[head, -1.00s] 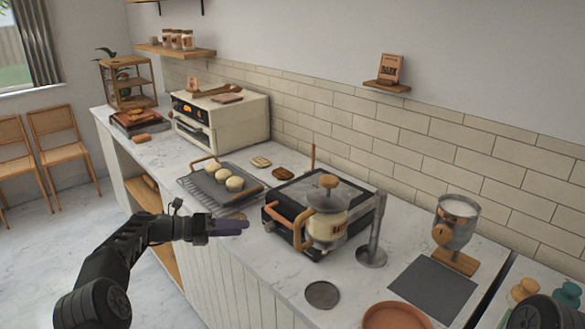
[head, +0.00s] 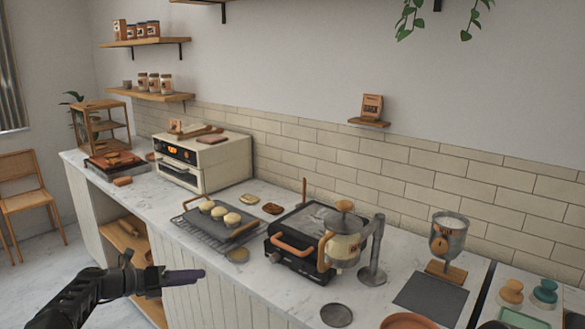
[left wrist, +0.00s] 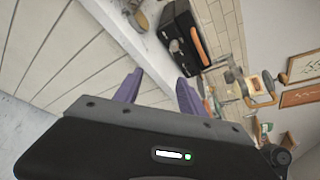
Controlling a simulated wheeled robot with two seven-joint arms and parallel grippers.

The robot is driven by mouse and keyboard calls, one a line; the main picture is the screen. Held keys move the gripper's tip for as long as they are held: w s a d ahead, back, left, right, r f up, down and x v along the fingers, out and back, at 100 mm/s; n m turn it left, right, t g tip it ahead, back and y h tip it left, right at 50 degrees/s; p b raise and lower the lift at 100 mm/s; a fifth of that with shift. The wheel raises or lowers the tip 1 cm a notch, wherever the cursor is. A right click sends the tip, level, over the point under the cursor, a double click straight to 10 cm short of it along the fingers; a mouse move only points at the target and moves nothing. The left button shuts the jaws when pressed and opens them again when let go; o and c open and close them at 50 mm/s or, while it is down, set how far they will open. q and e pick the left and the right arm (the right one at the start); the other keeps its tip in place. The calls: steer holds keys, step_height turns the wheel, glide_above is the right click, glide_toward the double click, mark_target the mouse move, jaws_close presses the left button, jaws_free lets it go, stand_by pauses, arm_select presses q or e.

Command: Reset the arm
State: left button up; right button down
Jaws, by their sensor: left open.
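My left arm comes in from the lower left in the head view. Its gripper (head: 185,278) is in front of the counter's front panels, below the counter top and apart from everything on it. In the left wrist view the two purple fingers (left wrist: 158,92) stand apart with nothing between them. The white panelled counter front (left wrist: 60,65) lies beyond them. My right gripper is not in view.
A black griddle (head: 290,262) stands on the counter (head: 265,300), with a glass pot (head: 343,245) at its right. A tray with buns (head: 190,217), an oven (head: 205,165) and a dispenser (head: 447,240) also stand there.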

arm_select(q)
step_height(320, 180, down, 15)
steer(key=a+m+y, duration=0.1)
steer(key=m+y, duration=0.4)
steer(key=m, duration=0.2)
steer(key=s+d+f+m+g+y, duration=0.1)
steer(key=s+d+f+m+g, duration=0.1)
steer(key=s+f+m, duration=0.4)
steer(key=s+d+f+m+g+y, duration=0.1)
steer(key=s+d+f+m+y, duration=0.15)
steer(key=s+f, duration=0.45)
steer(key=s+d+f+m+g, duration=0.1)
steer(key=s+d+f+m, duration=0.35)
steer(key=s, duration=0.35)
steer(key=s+d+f+m+g, duration=0.1)
steer(key=s+d+f+m, duration=0.35)
steer(key=s+m, duration=0.2)
steer(key=s+d+r+m+g, duration=0.1)
steer(key=s+d+m, duration=0.2)
steer(key=s, duration=0.6)
steer(key=s+d+r+m+g, duration=0.1)
steer(key=s+d, duration=0.4)
steer(key=s, duration=0.5)
steer(key=shift+s+d+r+m+g, duration=0.2)
steer(key=shift+r+m+g, duration=0.1)
steer(key=shift+r+m, duration=0.6)
steer(key=shift+f+h, duration=0.1)
steer(key=shift+h, duration=0.15)
